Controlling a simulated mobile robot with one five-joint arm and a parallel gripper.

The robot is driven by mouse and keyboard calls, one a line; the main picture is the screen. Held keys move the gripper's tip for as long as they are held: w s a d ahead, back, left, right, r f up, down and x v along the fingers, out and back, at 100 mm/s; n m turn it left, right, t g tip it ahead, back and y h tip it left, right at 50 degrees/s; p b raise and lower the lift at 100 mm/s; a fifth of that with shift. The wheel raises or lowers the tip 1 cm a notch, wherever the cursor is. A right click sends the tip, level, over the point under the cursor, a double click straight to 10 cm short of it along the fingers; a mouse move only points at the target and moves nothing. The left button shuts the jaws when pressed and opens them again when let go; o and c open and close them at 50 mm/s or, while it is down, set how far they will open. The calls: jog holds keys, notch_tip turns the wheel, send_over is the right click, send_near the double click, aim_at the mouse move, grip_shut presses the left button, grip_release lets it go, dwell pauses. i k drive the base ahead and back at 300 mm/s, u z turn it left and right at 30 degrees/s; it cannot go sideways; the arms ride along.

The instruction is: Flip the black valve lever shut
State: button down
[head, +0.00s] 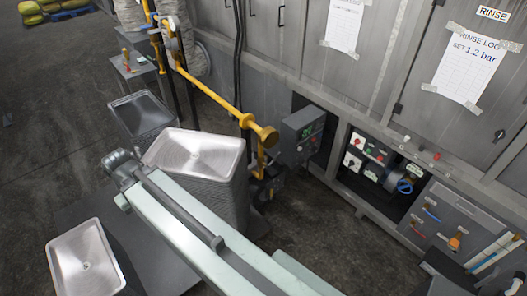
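I cannot make out a black valve lever for certain. Small dark parts (268,186) sit at the foot of the yellow pipe (212,93), below the grey control box (301,134), too small to read as a lever. A panel (458,222) at the lower right carries small valves, one with an orange body (455,242) and one with a blue handle (431,214). My pale arm reaches from the bottom edge to the upper left. Its grey end, my gripper (120,162), is beside the pan stack and apart from the pipe and panel. Its finger opening is not clear.
A tall stack of metal pans (198,153) stands close to my arm. Another pan (86,264) is at the lower left, and a dark tray (141,113) is behind. Grey cabinets (460,60) line the right. Dark floor (330,235) is open before the panels.

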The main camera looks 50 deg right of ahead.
aim_at(268, 167)
jog(key=u, duration=1.8)
jog(key=i, duration=0.35)
jog(key=z, duration=2.15)
